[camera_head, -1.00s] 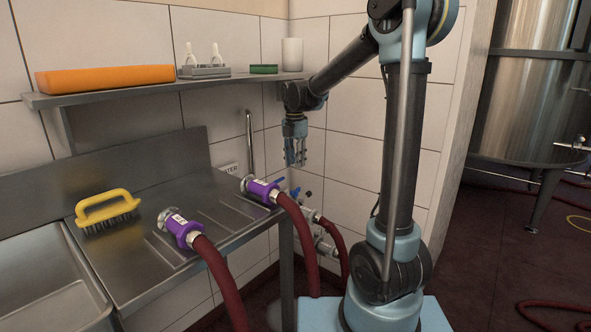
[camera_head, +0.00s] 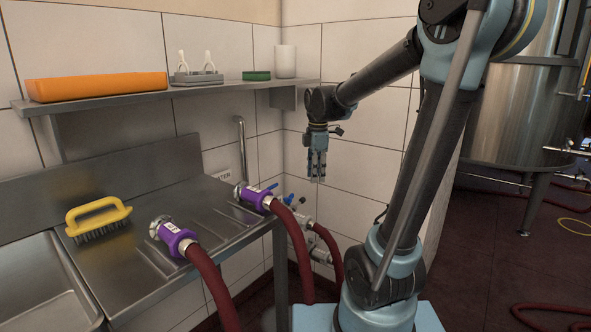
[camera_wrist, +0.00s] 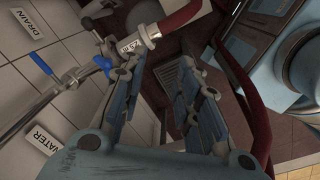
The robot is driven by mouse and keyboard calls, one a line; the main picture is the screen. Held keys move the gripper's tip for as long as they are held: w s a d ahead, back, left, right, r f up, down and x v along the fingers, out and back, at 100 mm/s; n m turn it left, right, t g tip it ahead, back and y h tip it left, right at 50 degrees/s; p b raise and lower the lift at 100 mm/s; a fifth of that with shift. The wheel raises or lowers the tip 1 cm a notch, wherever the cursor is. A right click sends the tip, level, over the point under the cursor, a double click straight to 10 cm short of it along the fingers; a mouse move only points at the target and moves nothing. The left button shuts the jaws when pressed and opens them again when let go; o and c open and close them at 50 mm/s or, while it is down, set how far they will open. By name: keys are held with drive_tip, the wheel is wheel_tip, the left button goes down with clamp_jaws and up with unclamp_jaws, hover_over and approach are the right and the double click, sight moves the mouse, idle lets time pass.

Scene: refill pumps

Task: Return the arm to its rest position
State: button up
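My gripper (camera_head: 317,172) hangs fingers down in the head view, in front of the tiled wall and to the right of the sink bench. In the wrist view my gripper (camera_wrist: 163,80) is open, with a clear gap between its fingers and nothing held. My arm is bent at the elbow, with its forearm reaching left from above my blue base. My gripper is apart from the purple hose coupling (camera_head: 255,197) at the bench's right end. A second purple hose coupling (camera_head: 173,236) lies on the bench to the left.
A steel wall shelf (camera_head: 225,86) carries an orange block (camera_head: 97,86) and small items, left of my gripper. A yellow brush (camera_head: 97,217) lies on the bench. Dark red hoses (camera_head: 303,255) hang near my base. Wall valves with blue handles (camera_wrist: 40,62) show below my gripper.

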drive_tip(key=s+d+f+m, duration=0.4)
drive_tip(key=s+m, duration=0.2)
drive_tip(key=s, duration=0.1)
drive_tip(key=s+d+f+m+t, duration=0.1)
drive_tip(key=s+d+f+m, duration=0.3)
drive_tip(key=s+m, duration=0.3)
drive_tip(key=s+d+f+m, duration=0.4)
drive_tip(key=s+m, duration=0.3)
drive_tip(key=s, duration=0.1)
drive_tip(key=shift+f, duration=0.4)
drive_tip(key=shift+s, duration=0.1)
